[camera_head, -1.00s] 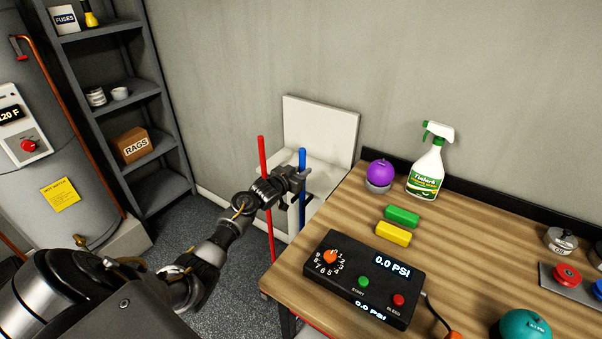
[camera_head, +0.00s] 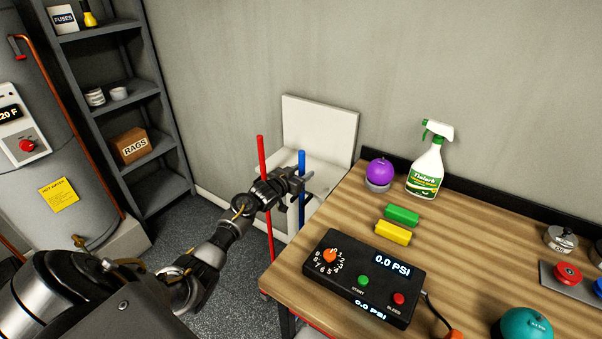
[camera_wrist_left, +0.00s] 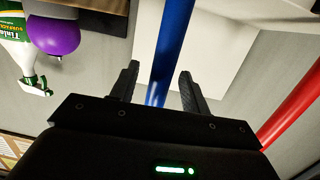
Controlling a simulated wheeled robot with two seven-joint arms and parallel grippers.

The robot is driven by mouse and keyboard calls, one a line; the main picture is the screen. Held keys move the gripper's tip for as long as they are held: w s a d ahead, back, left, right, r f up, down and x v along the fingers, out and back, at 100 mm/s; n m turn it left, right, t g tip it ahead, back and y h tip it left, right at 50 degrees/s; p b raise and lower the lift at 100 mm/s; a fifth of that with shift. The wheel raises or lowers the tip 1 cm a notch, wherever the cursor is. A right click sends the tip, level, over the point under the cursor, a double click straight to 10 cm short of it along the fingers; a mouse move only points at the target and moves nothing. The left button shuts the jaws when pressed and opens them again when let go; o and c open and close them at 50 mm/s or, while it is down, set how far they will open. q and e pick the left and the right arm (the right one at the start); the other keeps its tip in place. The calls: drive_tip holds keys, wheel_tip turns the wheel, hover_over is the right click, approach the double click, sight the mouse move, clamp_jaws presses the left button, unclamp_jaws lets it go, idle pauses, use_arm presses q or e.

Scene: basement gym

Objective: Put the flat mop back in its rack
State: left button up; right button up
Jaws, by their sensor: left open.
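A blue pole (camera_head: 302,195) and a red pole (camera_head: 265,190) stand upright in front of a white unit at the wall, left of the bench. Their lower ends are hidden, so I cannot tell which one is the flat mop's handle. My left gripper (camera_head: 305,180) is at the blue pole, with the red pole behind its wrist. In the left wrist view the gripper (camera_wrist_left: 158,85) is open, and the blue pole (camera_wrist_left: 172,50) runs between its two fingers without clear contact. The red pole (camera_wrist_left: 290,115) is off to the right there. No rack can be made out for certain. My right gripper is not in view.
The white unit (camera_head: 320,130) stands against the wall. The wooden bench (camera_head: 320,215) at right holds a pressure box (camera_head: 362,278), a purple ball (camera_head: 379,172), a spray bottle (camera_head: 427,168) and coloured blocks. Grey shelves (camera_head: 150,165) and a tank (camera_head: 50,150) are at left.

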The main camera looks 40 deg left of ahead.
use_arm(q)
drive_tip(key=shift+s+f, duration=0.15)
drive_tip(key=shift+f, duration=0.05)
drive_tip(key=s+r+b, duration=0.1)
drive_tip(key=s+r, duration=0.1)
drive_tip(key=s, duration=0.8)
drive_tip(key=shift+s+a, duration=0.2)
wheel_tip(320, 180, down, 16)
drive_tip(key=s+a+g+y, duration=0.2)
drive_tip(key=g, duration=0.1)
drive_tip(key=s+d+f+m+g, duration=0.1)
drive_tip(key=s+d+f+g, duration=0.15)
drive_tip(key=s+f, duration=0.7)
drive_tip(key=s+d+f+g, duration=0.25)
drive_tip(key=s+f, duration=0.35)
drive_tip(key=f, duration=0.7)
drive_tip(key=s+d+f+g, duration=0.2)
drive_tip(key=s+d+f, duration=0.3)
drive_tip(key=s, duration=0.7)
drive_tip(key=s+d+f+g+h, duration=0.1)
drive_tip(key=s+d+f, duration=0.4)
drive_tip(key=s, duration=0.7)
drive_tip(key=s+d+f+m+g, duration=0.1)
drive_tip(key=s+d+f+g, duration=0.3)
drive_tip(key=s, duration=0.8)
wheel_tip(320, 180, down, 2)
drive_tip(key=shift+s+d+f, duration=0.1)
drive_tip(key=shift+s+d, duration=0.25)
drive_tip(key=shift+d, duration=0.6)
